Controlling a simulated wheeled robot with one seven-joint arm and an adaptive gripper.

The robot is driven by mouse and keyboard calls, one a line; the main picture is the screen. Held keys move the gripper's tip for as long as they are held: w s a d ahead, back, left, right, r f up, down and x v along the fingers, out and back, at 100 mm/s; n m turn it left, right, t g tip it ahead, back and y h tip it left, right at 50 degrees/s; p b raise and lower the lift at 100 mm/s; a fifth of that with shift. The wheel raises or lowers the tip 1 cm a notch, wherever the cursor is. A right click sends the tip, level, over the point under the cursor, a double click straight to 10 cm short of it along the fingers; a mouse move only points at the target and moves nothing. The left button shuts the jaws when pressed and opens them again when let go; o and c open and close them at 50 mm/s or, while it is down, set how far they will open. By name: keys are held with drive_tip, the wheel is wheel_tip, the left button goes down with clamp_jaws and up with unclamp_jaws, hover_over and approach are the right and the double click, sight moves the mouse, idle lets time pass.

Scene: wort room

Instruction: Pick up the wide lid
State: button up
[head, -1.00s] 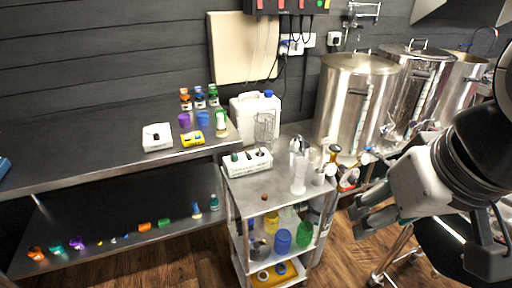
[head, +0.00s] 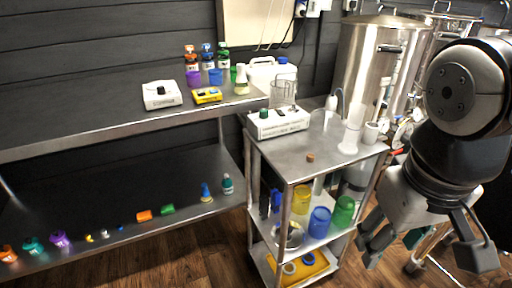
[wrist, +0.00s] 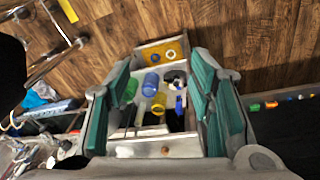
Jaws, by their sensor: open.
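I cannot tell for sure which thing is the wide lid. A white ring-shaped piece (head: 289,268) and a blue-rimmed round piece (head: 308,258) lie apart in a yellow tray (head: 322,264) on the cart's bottom shelf. The tray also shows in the wrist view (wrist: 143,54), far beyond the fingers. The large kettle (head: 372,60) has a flat steel top. My gripper (head: 425,242) is open and empty, in the air to the right of the cart. In the wrist view its green-padded fingers (wrist: 160,78) are wide apart, with the cart seen between them.
A bench (head: 120,123) with small items is at left. Wooden floor (head: 200,262) is free before the cart.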

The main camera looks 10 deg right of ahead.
drive_tip(key=w+d+f+n+t+h, duration=0.1)
drive_tip(key=w+d+f, duration=0.2)
drive_tip(key=w, duration=0.3)
drive_tip(key=w+d+f, duration=0.2)
drive_tip(key=w+f, duration=0.2)
drive_tip(key=w, duration=0.2)
drive_tip(key=n+t+y+b, duration=0.3)
drive_tip(key=n+y+b, duration=0.1)
drive_tip(key=n+y, duration=0.1)
hover_over(290, 228)
drive_tip(key=s+d, duration=0.2)
drive_tip(key=s, duration=0.2)
wheel_tip(290, 228, down, 31)
drive_tip(key=shift+w+a+r+b+x, duration=0.1)
drive_tip(key=shift+b+x, duration=0.3)
drive_tip(key=shift+x, duration=0.7)
drive_tip(key=shift+w+a+r+b+x, duration=0.1)
drive_tip(key=shift+b+x, duration=0.35)
drive_tip(key=shift+x, duration=0.6)
drive_tip(key=shift+w+a+b+x, duration=0.1)
drive_tip(key=shift+b+x, duration=0.3)
drive_tip(key=shift+x, duration=0.7)
drive_tip(key=shift+r, duration=0.1)
clamp_jaws()
